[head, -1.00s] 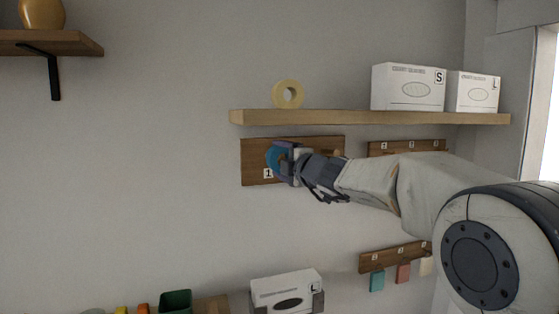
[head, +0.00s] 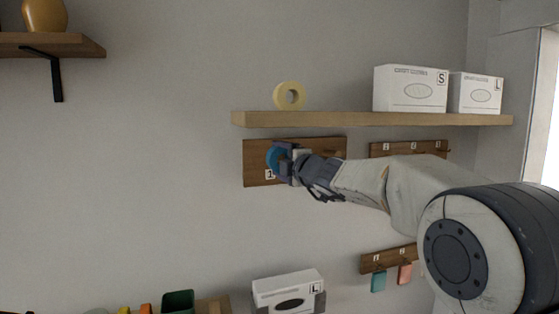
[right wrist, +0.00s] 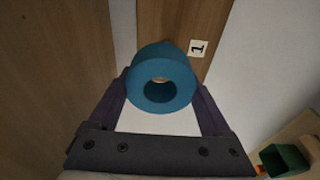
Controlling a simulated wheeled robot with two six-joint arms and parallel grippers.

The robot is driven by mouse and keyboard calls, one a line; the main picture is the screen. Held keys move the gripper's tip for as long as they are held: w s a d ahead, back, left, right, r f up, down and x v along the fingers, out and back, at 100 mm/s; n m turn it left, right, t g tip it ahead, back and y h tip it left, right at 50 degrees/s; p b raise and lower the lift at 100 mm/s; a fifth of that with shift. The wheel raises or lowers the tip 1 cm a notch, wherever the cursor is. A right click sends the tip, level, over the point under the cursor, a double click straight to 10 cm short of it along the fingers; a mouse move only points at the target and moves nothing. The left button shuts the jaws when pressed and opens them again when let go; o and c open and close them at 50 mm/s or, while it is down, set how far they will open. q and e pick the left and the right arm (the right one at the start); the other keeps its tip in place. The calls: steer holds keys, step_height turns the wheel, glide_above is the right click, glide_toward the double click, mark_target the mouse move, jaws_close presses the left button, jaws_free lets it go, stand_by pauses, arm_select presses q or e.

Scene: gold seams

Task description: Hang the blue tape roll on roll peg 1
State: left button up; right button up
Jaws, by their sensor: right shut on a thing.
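The blue tape roll (right wrist: 162,88) sits between the two fingers of my right gripper (right wrist: 163,98), which is shut on it. In the head view the roll (head: 274,160) is at the left part of the wooden peg board (head: 310,147), just above the label 1 (head: 270,174). My right gripper (head: 283,161) reaches it from the right. In the right wrist view the roll's hole faces me, with a small pale patch at its upper edge. Roll peg 1 is not clearly visible, and I cannot tell whether it is inside the hole. My left gripper is not in view.
A wooden shelf (head: 350,119) runs just above the board, holding a yellow tape roll (head: 289,95) and two white boxes (head: 410,88). Another peg (head: 333,153) shows on the board's right half. A green bin (head: 178,302) stands below. The wall left of the board is clear.

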steer(key=shift+d+p+x, duration=0.15)
steer(key=shift+p+x, duration=0.5)
steer(key=shift+x, duration=0.5)
steer(key=shift+d+p+x, duration=0.15)
steer(key=shift+p+x, duration=0.45)
steer(key=shift+x, duration=0.6)
stand_by(1.3)
steer(key=shift+w+a+f, duration=0.1)
steer(key=shift+w+f, duration=0.05)
steer(key=shift+w, duration=0.25)
steer(key=shift+w+a+f, duration=0.1)
steer(key=shift+w+f, duration=0.1)
steer(key=shift+w, duration=0.2)
stand_by(0.4)
stand_by(0.7)
steer(key=o, duration=1.3)
steer(key=shift+o, duration=0.2)
